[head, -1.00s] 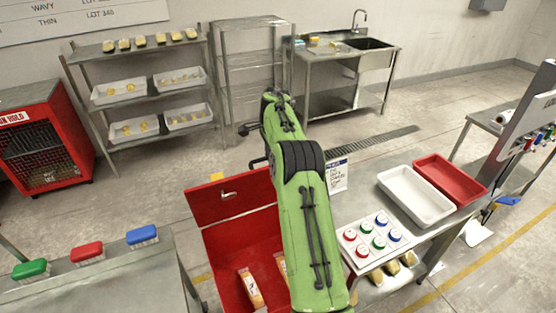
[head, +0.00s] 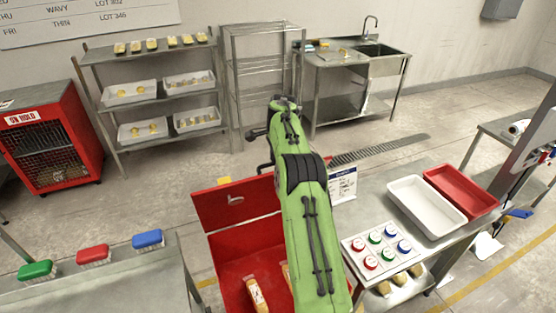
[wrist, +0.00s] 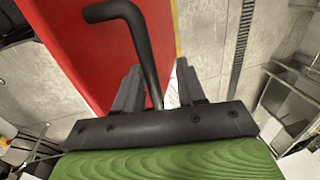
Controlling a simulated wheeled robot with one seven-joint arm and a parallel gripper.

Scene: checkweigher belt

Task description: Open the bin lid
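The red bin (head: 222,278) stands in front of me in the head view. Its red lid (head: 220,213) is raised at the back, leaning upright, with a small metal handle on the face toward me. Wrapped packages (head: 257,294) lie inside the open bin. My green arm hides the bin's right side and part of the lid. My gripper (wrist: 158,85) shows in the wrist view with its two dark fingers apart. A bent black rod (wrist: 140,40) runs up from between them. I cannot tell what it belongs to. A red surface lies beyond the fingers, left of centre.
A steel table with brushes (head: 92,255) is at the left. At the right, a bench holds a button panel (head: 382,245), a white tray (head: 405,208) and a red tray (head: 470,200). A red cage (head: 50,150) and racks stand behind. Floor between is clear.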

